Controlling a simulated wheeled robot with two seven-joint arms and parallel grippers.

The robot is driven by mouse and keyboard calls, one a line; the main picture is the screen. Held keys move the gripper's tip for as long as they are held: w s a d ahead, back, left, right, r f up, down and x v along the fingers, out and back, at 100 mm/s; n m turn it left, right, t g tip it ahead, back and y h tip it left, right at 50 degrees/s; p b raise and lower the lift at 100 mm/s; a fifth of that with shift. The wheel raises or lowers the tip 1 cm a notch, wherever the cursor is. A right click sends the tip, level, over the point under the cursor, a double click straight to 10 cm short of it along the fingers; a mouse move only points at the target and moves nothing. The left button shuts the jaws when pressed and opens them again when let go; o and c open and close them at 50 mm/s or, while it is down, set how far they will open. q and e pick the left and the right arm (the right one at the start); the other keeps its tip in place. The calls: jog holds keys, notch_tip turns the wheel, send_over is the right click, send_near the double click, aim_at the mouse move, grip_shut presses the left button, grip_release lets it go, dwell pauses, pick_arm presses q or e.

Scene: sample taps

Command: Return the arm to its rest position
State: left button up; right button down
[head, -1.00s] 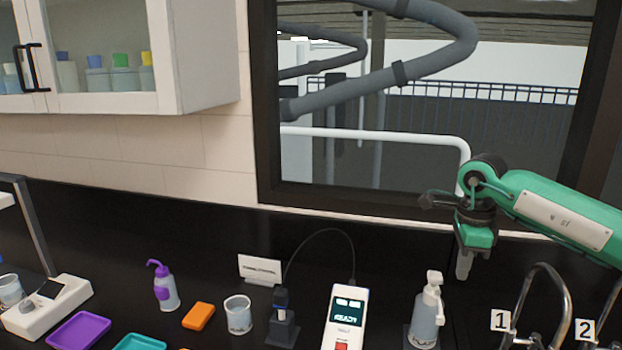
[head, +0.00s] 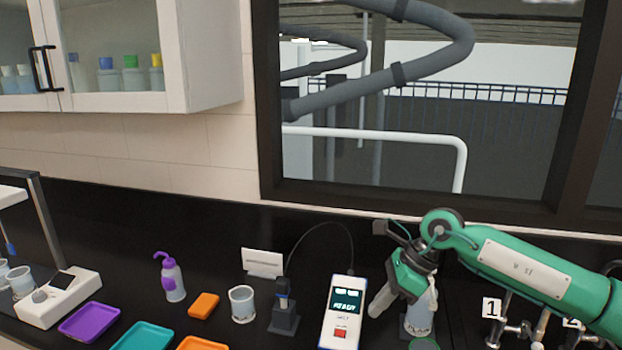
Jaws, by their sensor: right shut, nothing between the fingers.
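My right arm is green and comes in from the right edge. My right gripper (head: 380,305) is shut and empty, pointing down over the dark bench. In the picture it overlaps the left side of the pump bottle (head: 419,320) and partly hides it. I cannot tell whether the gripper touches the bottle. The white meter (head: 343,315) with a lit screen and red button stands just left of the gripper. My left gripper is not in view.
Taps with the number tags 1 (head: 491,307) and 2 stand to the right, partly behind my arm. A beaker (head: 242,304), an orange block (head: 203,305), a purple wash bottle (head: 171,277) and a purple tray (head: 89,323) are on the left. A probe stand (head: 284,312) is beside the meter.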

jog(key=s+a+r+m+t+y, duration=0.1)
jog(key=s+a+r+m+y, duration=0.2)
jog(key=a+y, duration=0.4)
jog(key=s+a+r+m+y, duration=0.25)
jog(key=s+a+y, duration=0.2)
jog(key=a, duration=0.55)
jog(key=w+d+m+t+h, duration=0.1)
jog(key=w+d+m+t, duration=0.15)
jog(key=m+t, duration=0.65)
jog(key=w+d+m+t, duration=0.1)
jog(key=d+m+t, duration=0.2)
jog(key=m+t, duration=0.6)
jog(key=s+d+f+m+g+h, duration=0.2)
jog(key=s+d+f+m+h, duration=0.1)
jog(key=d+f+m+h, duration=1.35)
jog(key=s+d+f+m+g, duration=0.2)
jog(key=s+f+m+g, duration=0.45)
jog(key=s, duration=0.65)
jog(key=s+d+f+m+g, duration=0.35)
jog(key=s+f+g, duration=0.35)
jog(key=s+f, duration=0.4)
notch_tip(320, 180, down, 31)
jog(key=s+a, duration=0.1)
jog(key=s, duration=0.1)
jog(key=s+d+f+g, duration=0.2)
jog(key=s+d+f, duration=0.1)
jog(key=s+f, duration=1.5)
jog(key=shift+s+d+f, duration=0.15)
jog(key=shift+s+d, duration=0.05)
jog(key=shift+s, duration=0.15)
